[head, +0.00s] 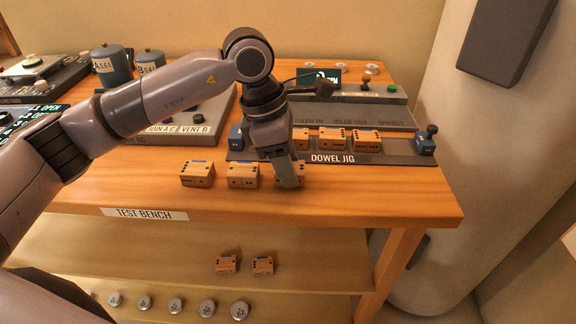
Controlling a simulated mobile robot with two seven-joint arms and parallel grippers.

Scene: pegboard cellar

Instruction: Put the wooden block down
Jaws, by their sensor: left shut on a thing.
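My left gripper (287,176) points down at the front of the bench, shut on a wooden block (301,170). A finger covers much of this block, so I cannot tell whether it touches the bench top. Two similar wooden blocks (197,174) (242,176) stand to its left in a row near the front edge. Behind is the grey dowel jig (400,158), with several wooden blocks (367,140) in it; my wrist hides part of the jig. My right gripper is not in view.
The test bench (400,200) is clear to the right of the held block. A panel with knobs (350,112) stands behind the jig. Two blue canisters (110,66) (150,66) are at back left. The lower shelf (130,255) bears two more blocks (226,263) (262,265).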

